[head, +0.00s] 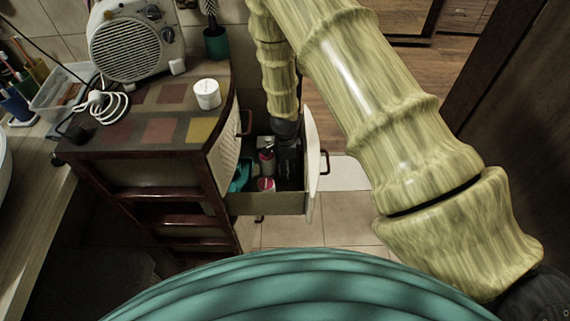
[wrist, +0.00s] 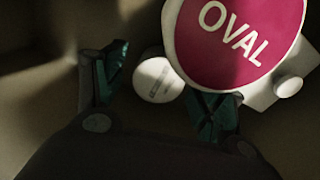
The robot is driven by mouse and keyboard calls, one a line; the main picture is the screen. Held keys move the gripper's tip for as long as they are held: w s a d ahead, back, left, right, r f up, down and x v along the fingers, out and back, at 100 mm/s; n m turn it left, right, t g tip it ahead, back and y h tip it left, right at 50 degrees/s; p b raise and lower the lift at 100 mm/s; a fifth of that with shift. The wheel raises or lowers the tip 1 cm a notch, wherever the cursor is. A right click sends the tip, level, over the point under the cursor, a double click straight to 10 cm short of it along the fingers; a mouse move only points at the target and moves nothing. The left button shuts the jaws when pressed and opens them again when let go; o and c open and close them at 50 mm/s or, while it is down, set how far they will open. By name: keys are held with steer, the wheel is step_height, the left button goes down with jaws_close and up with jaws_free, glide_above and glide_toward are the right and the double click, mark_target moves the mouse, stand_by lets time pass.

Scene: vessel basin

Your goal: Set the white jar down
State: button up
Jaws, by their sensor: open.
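My gripper (wrist: 163,82) is open, its teal-padded fingers spread apart, and is lowered inside the open drawer (head: 264,204). A small white round jar (wrist: 157,82) with faint print shows between and beyond the fingers in the wrist view. I cannot tell whether a finger touches it. A larger container with a pink "OVAL" top (wrist: 240,38) sits beside it, partly behind the right finger. In the head view, my gripper (head: 288,155) is a dark shape in the drawer. Another white jar (head: 207,94) stands upright on the tiled cabinet top.
The drawer also holds a teal item (head: 240,177) and pink-and-white containers (head: 266,185). The drawer's front panel (head: 311,160) stands close to my wrist. A white heater (head: 137,42) and coiled cable (head: 107,104) occupy the cabinet top (head: 152,131), with free tiles at its front.

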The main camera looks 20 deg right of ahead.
steer(key=shift+r, duration=0.1)
steer(key=shift+r, duration=0.7)
step_height(320, 180, up, 12)
steer(key=shift+f+b, duration=0.15)
steer(key=shift+b, duration=0.3)
